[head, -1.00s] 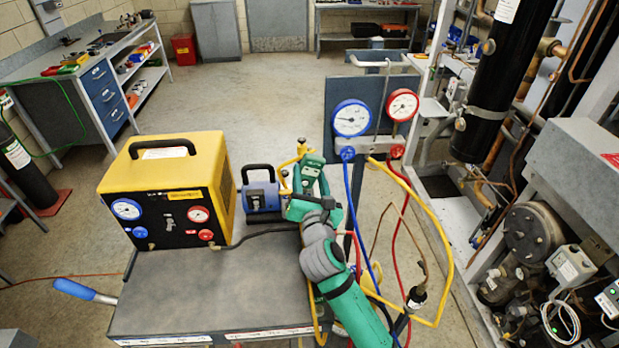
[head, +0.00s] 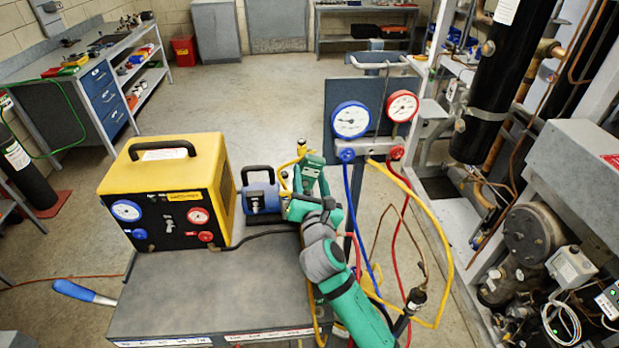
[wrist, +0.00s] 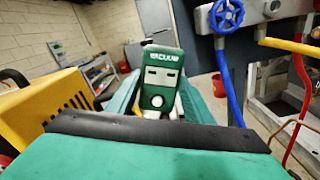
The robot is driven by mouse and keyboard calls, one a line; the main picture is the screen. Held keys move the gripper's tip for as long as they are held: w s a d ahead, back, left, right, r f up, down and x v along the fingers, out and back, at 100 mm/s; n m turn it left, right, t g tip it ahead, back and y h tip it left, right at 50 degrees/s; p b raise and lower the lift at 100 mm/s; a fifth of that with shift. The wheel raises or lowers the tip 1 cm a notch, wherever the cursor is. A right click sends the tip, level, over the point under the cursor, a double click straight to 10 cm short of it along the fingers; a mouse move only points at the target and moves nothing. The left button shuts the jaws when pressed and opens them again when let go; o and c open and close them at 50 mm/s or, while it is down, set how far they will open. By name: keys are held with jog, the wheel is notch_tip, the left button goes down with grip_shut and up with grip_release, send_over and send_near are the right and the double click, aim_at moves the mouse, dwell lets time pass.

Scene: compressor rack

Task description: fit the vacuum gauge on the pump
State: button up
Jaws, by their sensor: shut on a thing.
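The vacuum gauge (wrist: 160,80) is a green, upright block with a "VACUUM" label, a pale face with two dark windows and a round button. My gripper (wrist: 157,101) is shut on it, with a green finger on each side. In the head view the gauge (head: 314,162) is small and partly hidden by my gripper. The pump (head: 262,196) is blue with a dark handle and stands at the cart's back edge, just left of my gripper. A brass fitting (head: 301,149) with a yellow hose rises beside the gauge. Whether the gauge touches it cannot be told.
A yellow recovery machine (head: 176,190) stands on the cart (head: 215,290) left of the pump. A manifold with a blue gauge (head: 351,120) and a red gauge (head: 402,105) stands behind on the right, its hoses hanging near my arm. The cart's front top is clear.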

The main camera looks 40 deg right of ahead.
jog(key=shift+w, duration=0.15)
jog(key=o, duration=1.4)
jog(key=v, duration=0.6)
dwell(0.4)
